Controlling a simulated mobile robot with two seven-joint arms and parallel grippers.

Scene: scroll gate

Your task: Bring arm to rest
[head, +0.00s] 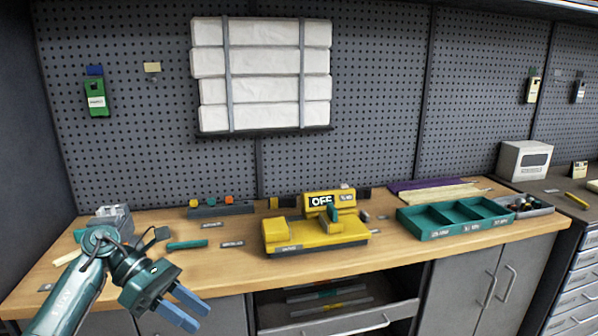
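My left arm comes in at the lower left, teal and grey, bent at a joint above the bench's left front. My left gripper (200,318) hangs in front of the bench's front edge, its two blue fingers pointing down and right. A narrow gap shows between the fingers, and nothing is seen in it. My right arm and gripper are out of view. The yellow device (318,234) with an "OFF" sign stands on the wooden bench (385,255), right of my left gripper and apart from it.
A green divided tray (430,233) and a grey bin (530,212) stand on the right. A teal bar (187,245) lies near my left arm. An open drawer (340,318) juts out below the bench. White bundles (262,92) hang on the pegboard.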

